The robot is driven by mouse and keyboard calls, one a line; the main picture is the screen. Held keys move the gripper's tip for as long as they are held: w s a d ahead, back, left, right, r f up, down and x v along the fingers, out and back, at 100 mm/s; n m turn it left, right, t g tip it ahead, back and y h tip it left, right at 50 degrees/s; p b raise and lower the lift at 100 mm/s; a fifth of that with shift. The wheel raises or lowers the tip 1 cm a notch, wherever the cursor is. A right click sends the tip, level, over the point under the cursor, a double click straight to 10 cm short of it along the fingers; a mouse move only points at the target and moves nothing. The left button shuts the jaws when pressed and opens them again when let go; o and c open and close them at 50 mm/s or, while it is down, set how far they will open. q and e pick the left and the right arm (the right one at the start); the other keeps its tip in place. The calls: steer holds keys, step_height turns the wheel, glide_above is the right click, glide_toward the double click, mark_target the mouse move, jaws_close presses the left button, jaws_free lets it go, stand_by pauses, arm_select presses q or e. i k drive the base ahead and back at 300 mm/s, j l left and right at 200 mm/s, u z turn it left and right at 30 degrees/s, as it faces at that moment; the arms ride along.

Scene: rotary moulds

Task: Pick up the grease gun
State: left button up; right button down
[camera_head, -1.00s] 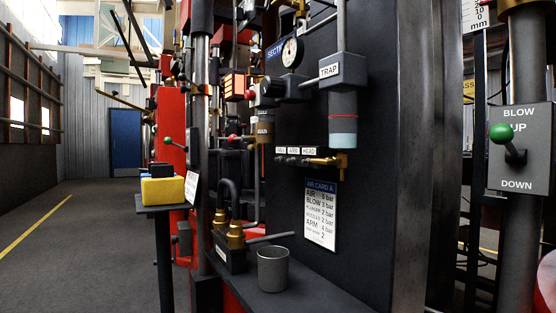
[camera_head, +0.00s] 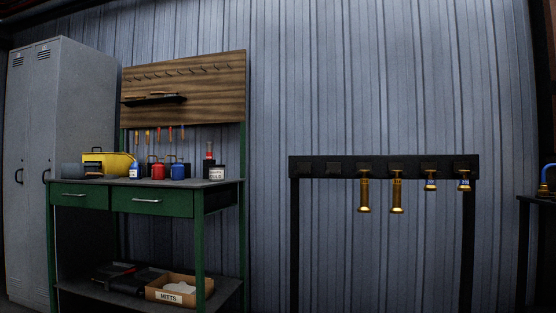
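I cannot tell for certain which thing is the grease gun. On the green workbench (camera_head: 125,184) at the left stand a small blue bottle with a white label (camera_head: 134,170), a red can (camera_head: 158,171), a blue can (camera_head: 178,171) and a pale labelled tub (camera_head: 217,173). A slim upright thing with a red and black top (camera_head: 209,157) stands behind the tub. A long dark thing (camera_head: 153,98) lies across the wooden pegboard (camera_head: 185,85) above. Neither of my grippers is in view.
A yellow box (camera_head: 118,163) and a dark cylinder sit at the bench's left. A grey locker (camera_head: 70,160) stands beside it. A mitts carton (camera_head: 178,292) is on the lower shelf. A black rack (camera_head: 320,166) with hanging brass pieces stands right, with a gap between.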

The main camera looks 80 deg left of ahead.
mark_target(210, 151)
steer(key=u, duration=2.95)
steer(key=i+l+z, duration=0.2)
steer(key=i, duration=0.35)
steer(key=i+z, duration=0.25)
steer(key=i, duration=0.3)
